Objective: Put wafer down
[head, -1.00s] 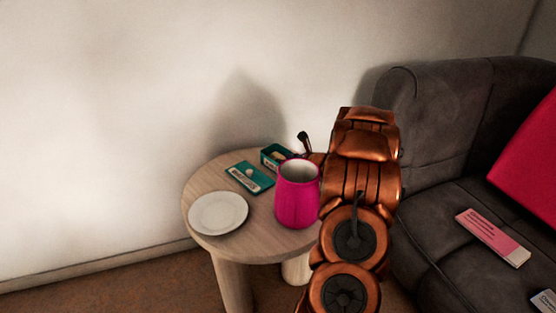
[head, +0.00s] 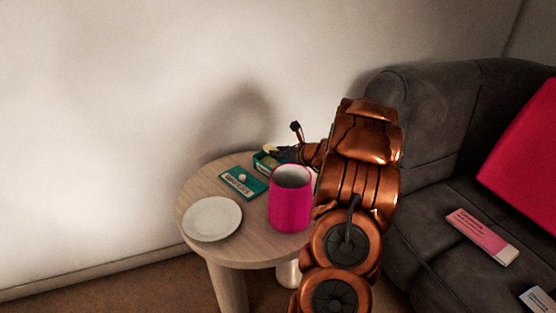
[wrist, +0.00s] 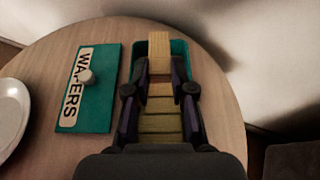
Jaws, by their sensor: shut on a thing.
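My gripper (wrist: 160,72) is shut on a light tan wafer (wrist: 159,46), which points away from me over the box in the wrist view. The teal wafer box (wrist: 180,47) stands open below, with several tan wafers (wrist: 160,124) lying in it, seen between my fingers. The gap between the held wafer and the box cannot be judged. In the head view my gripper (head: 277,152) is over the box (head: 262,163), behind the mug. The teal lid (wrist: 98,108), labelled WAFERS with a pale knob, lies flat left of the box.
A white plate (head: 212,218) lies at the left of the round wooden table (head: 250,246). A pink mug (head: 290,208) stands in front of the box. A grey sofa (head: 440,130) with a pink-and-white box (head: 482,236) is at the right; the wall is behind.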

